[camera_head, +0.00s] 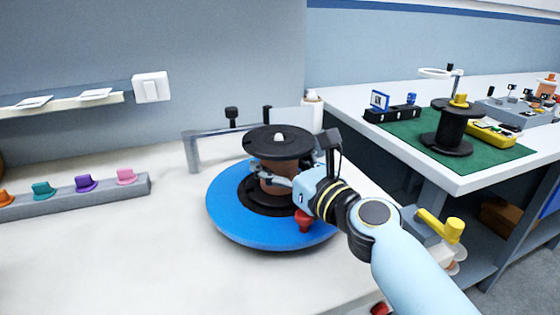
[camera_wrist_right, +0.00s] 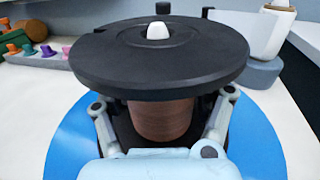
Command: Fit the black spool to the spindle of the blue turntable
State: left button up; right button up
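A spool with black flanges and a copper-brown core (camera_head: 277,141) stands upright over the blue turntable (camera_head: 228,212). It also shows in the wrist view (camera_wrist_right: 160,60). A pale spindle tip (camera_wrist_right: 158,31) shows at the centre of its top flange. My left gripper is not in view.
Another black spool (camera_head: 452,129) with a yellow top stands on a green mat (camera_head: 507,154) on the right bench. A grey metal frame (camera_head: 194,152) and a white bottle (camera_head: 312,112) stand behind the turntable. A rack of coloured knobs (camera_head: 106,190) lies left. The front left bench is clear.

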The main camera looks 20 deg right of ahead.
jog(key=o, duration=0.3)
jog(key=shift+s+f, duration=0.1)
jog(key=shift+f, duration=0.35)
jog(key=shift+o, duration=0.2)
jog(key=shift+f, duration=0.1)
jog(key=shift+s, duration=0.1)
jog(key=shift+s+f, duration=0.15)
jog(key=shift+s, duration=0.05)
jog(key=v, duration=1)
jog(key=shift+d+r, duration=0.1)
jog(key=shift+r, duration=0.3)
jog(key=shift+s+d+r, duration=0.2)
jog(key=shift+s, duration=0.35)
